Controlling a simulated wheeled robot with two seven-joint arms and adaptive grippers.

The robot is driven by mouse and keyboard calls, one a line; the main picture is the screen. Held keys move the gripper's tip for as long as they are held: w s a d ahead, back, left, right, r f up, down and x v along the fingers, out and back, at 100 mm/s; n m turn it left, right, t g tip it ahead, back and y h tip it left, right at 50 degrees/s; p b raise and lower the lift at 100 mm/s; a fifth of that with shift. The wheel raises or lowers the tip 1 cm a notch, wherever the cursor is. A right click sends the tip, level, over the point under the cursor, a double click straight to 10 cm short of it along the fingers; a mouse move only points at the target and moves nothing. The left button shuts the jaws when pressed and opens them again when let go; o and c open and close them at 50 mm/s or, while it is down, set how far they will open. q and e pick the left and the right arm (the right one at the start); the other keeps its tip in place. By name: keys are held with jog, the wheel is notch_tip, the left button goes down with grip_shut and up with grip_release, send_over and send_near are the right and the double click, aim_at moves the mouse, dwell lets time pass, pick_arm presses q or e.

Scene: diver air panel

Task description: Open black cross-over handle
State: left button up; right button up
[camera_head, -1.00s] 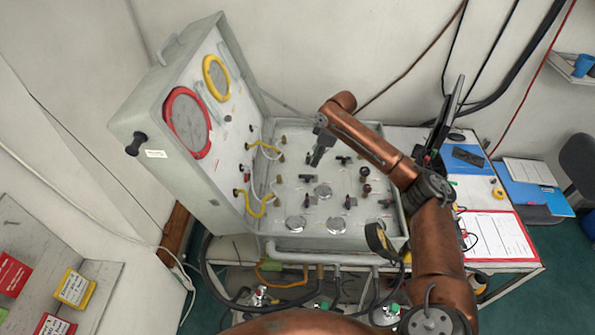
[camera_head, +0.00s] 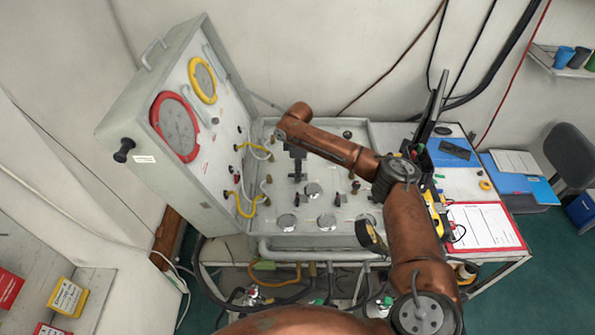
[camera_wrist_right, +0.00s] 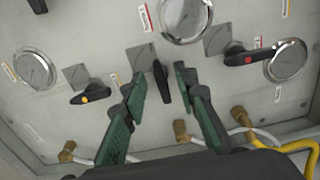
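The open air panel case (camera_head: 330,235) stands on the table, with gauges and black handles on its bottom panel. In the right wrist view a plain black handle (camera_wrist_right: 161,84) lies between the fingertips of my right gripper (camera_wrist_right: 160,75). The fingers are open, one on each side, with gaps visible; depth is hard to judge. In the head view the right gripper (camera_head: 297,168) points down over the panel and hides that handle. I cannot read the labels to confirm which handle is the cross-over. My left gripper is not in view.
A black handle with an orange dot (camera_wrist_right: 92,96) is left of the fingers; one with a red mark (camera_wrist_right: 250,57) is right. Brass fittings (camera_wrist_right: 181,131) and a yellow hose (camera_wrist_right: 272,143) are near the fingers. The upright lid (camera_head: 185,160) bounds the left side.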

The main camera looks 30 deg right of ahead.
jog(key=shift+c, duration=0.4)
grip_shut()
